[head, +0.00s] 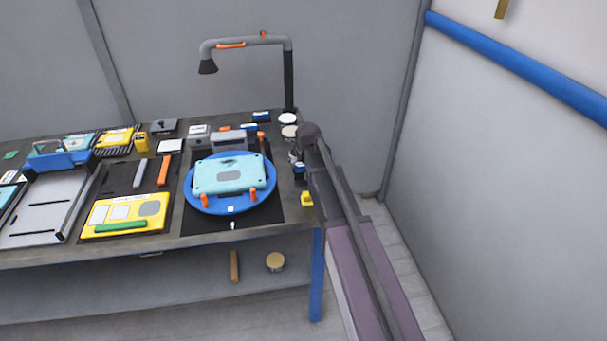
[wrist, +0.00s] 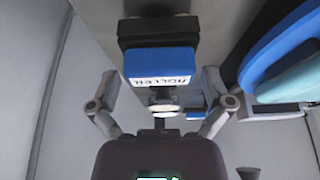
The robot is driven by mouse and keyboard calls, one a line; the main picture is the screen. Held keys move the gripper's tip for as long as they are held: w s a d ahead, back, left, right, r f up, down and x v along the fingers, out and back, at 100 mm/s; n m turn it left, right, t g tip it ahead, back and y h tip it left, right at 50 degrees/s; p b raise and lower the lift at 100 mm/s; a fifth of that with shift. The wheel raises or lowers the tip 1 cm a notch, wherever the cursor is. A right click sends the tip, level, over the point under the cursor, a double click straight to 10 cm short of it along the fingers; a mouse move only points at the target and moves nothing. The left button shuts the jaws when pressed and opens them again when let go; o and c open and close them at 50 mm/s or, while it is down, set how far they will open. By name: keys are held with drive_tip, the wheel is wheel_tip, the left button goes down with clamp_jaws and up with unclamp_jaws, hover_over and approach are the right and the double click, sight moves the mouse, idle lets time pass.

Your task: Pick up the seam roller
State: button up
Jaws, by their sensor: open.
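In the wrist view, which looks upside down, a blue block (wrist: 161,62) has a white label that appears to read ROLLER. It sits against a black base (wrist: 158,30). I take it as the seam roller or its holder; I cannot tell which. My gripper (wrist: 160,82) is open, with one finger on each side of the block's line and a gap to both. In the head view my gripper (head: 296,156) is at the table's right end, beside a small blue and white piece (head: 299,168), and partly hidden by my arm.
A blue round turntable (head: 190,200) bearing a turquoise case (head: 225,176) stands just left of my gripper. A yellow piece (head: 306,199) lies near the table's right edge. A lamp (head: 207,66) on a post rises behind. A wall (head: 480,150) stands to the right.

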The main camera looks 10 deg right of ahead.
sight(303, 164)
drive_tip(key=shift+w+f, duration=0.15)
drive_tip(key=shift+f, duration=0.35)
drive_tip(key=c, duration=1.1)
drive_tip(key=shift+o, duration=0.2)
drive_tip(key=shift+r, duration=0.2)
wheel_tip(303, 164, up, 10)
drive_tip(key=p, duration=0.9)
drive_tip(key=shift+f+p, duration=0.15)
drive_tip(key=shift+p, duration=0.15)
